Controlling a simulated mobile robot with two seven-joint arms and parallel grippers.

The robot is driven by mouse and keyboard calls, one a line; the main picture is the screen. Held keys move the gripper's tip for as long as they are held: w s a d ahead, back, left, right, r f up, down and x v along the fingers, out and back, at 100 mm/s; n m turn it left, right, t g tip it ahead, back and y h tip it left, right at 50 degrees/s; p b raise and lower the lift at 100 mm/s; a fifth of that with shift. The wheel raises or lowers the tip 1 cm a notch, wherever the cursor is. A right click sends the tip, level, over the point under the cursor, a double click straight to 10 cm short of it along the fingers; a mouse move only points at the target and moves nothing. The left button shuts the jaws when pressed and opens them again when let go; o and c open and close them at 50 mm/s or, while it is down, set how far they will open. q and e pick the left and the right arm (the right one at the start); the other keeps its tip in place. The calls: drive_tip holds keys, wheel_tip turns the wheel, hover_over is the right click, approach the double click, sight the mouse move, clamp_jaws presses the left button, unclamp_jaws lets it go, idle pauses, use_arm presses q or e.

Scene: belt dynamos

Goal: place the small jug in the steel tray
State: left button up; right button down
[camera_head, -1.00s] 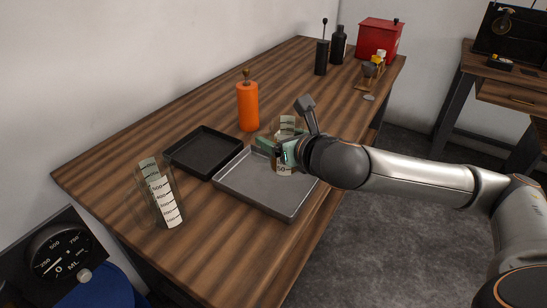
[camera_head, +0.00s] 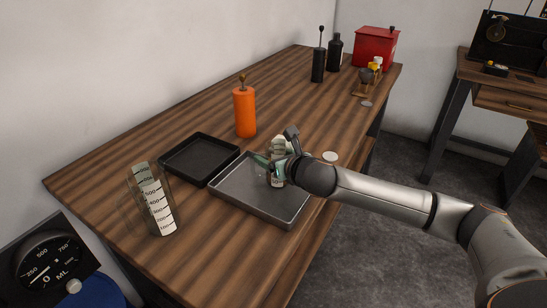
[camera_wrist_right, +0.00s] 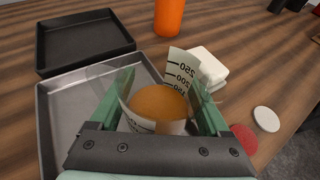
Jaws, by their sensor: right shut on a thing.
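The small jug (camera_head: 277,182) is a clear vessel with a white printed scale and a brown-orange content (camera_wrist_right: 158,103). My right gripper (camera_head: 275,167), with green fingers, is shut around its sides and holds it upright. In the head view the jug is over the back right part of the steel tray (camera_head: 240,200), a shallow grey tray. I cannot tell whether its base touches the tray floor. The steel tray also shows in the wrist view (camera_wrist_right: 75,105), left of and below the jug. My left gripper is not in view.
A black tray (camera_head: 185,158) lies just left of the steel tray. A larger clear jug (camera_head: 158,205) stands at the front left. An orange bottle (camera_head: 245,112) stands behind. White blocks (camera_wrist_right: 207,70), a white disc (camera_wrist_right: 266,119) and a red disc (camera_wrist_right: 244,138) lie right of the held jug.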

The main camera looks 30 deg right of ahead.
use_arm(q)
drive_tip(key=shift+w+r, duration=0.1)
use_arm(e)
drive_tip(key=shift+r, duration=0.1)
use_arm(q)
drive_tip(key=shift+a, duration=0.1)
use_arm(e)
unclamp_jaws()
drive_tip(key=shift+s+r, duration=0.1)
drive_tip(key=shift+s, duration=0.05)
use_arm(q)
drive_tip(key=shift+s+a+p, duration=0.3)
drive_tip(key=shift+p, duration=0.05)
use_arm(e)
drive_tip(key=v, duration=1.1)
drive_tip(key=shift+s, duration=0.4)
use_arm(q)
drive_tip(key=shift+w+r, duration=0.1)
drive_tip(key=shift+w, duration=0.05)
use_arm(e)
drive_tip(key=shift+r, duration=0.1)
